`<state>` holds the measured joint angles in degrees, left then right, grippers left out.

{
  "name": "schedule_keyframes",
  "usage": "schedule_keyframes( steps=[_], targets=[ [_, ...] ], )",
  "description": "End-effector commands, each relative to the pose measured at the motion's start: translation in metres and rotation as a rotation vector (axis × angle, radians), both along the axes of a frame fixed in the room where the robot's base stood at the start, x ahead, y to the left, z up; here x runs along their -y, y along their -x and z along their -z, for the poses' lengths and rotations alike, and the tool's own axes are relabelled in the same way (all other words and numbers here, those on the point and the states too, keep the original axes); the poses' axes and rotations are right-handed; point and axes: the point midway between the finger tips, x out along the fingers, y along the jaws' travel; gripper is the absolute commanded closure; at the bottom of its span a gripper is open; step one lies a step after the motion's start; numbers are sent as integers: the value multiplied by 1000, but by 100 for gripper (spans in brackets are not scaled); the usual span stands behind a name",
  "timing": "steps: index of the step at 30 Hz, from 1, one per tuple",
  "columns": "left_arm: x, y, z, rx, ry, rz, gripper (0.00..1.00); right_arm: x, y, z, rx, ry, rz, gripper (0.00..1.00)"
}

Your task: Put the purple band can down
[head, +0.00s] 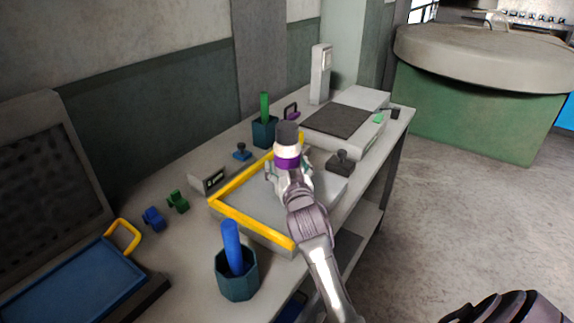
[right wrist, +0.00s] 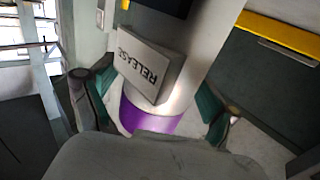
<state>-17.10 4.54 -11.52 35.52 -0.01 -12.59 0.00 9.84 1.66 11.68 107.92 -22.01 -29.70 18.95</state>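The purple band can (head: 287,150) is a pale can with a dark cap and a purple band. My right gripper (head: 288,170) is around it over the yellow-edged tray (head: 238,186), near its back side. In the right wrist view the can (right wrist: 150,112) sits between the teal-padded fingers of the gripper (right wrist: 157,98), one on each side. A "RELEASE" label faces that camera. Whether the can's base touches anything is hidden by the gripper. My left gripper is not in view.
A blue-handled tool stands in a teal cup (head: 237,277) at the front. A second teal cup (head: 264,132) holds a green tool. A dark stamp (head: 341,161) and a scale-like device (head: 345,122) stand right of and behind the can. Blue and green pieces (head: 177,201) lie left.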

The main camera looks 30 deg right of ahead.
Motion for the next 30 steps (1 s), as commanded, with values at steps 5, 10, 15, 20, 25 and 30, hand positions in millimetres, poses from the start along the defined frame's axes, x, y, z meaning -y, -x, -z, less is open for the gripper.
schedule_keyframes(
  steps=[5, 10, 15, 20, 25, 30],
  targets=[
    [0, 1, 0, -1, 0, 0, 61, 0, 0, 0, 0, 0, 0, 9],
    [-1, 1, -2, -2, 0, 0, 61, 0, 0, -4, 1, 1, 0, 9],
    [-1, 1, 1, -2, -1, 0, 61, -8, 19, -1, 0, -2, -1, 9],
    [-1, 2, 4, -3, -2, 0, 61, -22, 52, -1, -1, -3, -1, 9],
    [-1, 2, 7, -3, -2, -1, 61, -34, 84, -1, -2, -2, 0, 9],
    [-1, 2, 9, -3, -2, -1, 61, -43, 104, -2, -1, -1, -1, 9]
  ],
)
